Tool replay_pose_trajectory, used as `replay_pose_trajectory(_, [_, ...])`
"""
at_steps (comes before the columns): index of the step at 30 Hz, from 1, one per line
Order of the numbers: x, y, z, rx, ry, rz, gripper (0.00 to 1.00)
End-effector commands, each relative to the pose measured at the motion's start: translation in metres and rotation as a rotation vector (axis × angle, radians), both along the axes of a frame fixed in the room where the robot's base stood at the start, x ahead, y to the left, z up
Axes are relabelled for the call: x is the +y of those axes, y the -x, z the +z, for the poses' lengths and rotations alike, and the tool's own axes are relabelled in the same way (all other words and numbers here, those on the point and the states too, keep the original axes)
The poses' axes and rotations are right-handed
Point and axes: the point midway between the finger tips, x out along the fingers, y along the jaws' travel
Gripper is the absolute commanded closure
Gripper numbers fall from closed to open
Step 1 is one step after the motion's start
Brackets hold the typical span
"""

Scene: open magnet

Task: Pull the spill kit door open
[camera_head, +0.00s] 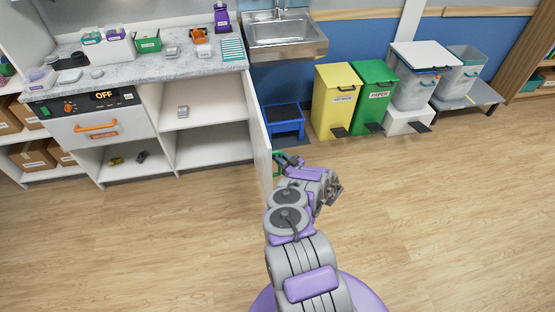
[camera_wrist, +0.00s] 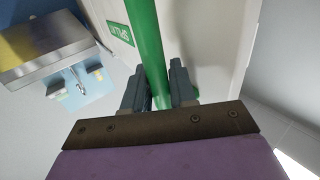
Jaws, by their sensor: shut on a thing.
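The white spill kit door (camera_head: 257,130) stands swung out from the right edge of an open cabinet, seen nearly edge-on. In the wrist view, the door (camera_wrist: 205,45) bears a green label (camera_wrist: 118,33) that starts with "SPILL". A green bar handle (camera_wrist: 149,40) runs along the door and passes between my fingers. My gripper (camera_wrist: 160,85) is shut on this handle. In the head view, my gripper (camera_head: 285,160) is at the door's outer end, where a little of the green handle (camera_head: 277,163) shows; my arm hides part of this area.
Inside the cabinet, a shelf (camera_head: 205,112) holds a small grey item. Right of the door are a blue step stool (camera_head: 284,122), a yellow bin (camera_head: 335,100) and a green bin (camera_head: 374,97). The wooden floor (camera_head: 150,245) in front is clear.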

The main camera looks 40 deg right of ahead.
Motion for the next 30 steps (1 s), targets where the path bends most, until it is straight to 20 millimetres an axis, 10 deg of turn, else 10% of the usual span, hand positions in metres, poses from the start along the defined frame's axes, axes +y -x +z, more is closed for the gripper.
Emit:
replay_pose_trajectory(8, [0.000,-0.003,0.003,-0.006,0.002,0.000,1.00])
replay_pose_trajectory(9, [0.000,-0.003,0.003,-0.005,0.001,0.000,0.72])
replay_pose_trajectory(14, [0.000,-0.001,0.001,-0.002,0.000,0.000,0.57])
replay_pose_trajectory(30, [-0.005,0.036,0.000,0.004,0.000,-0.005,0.57])
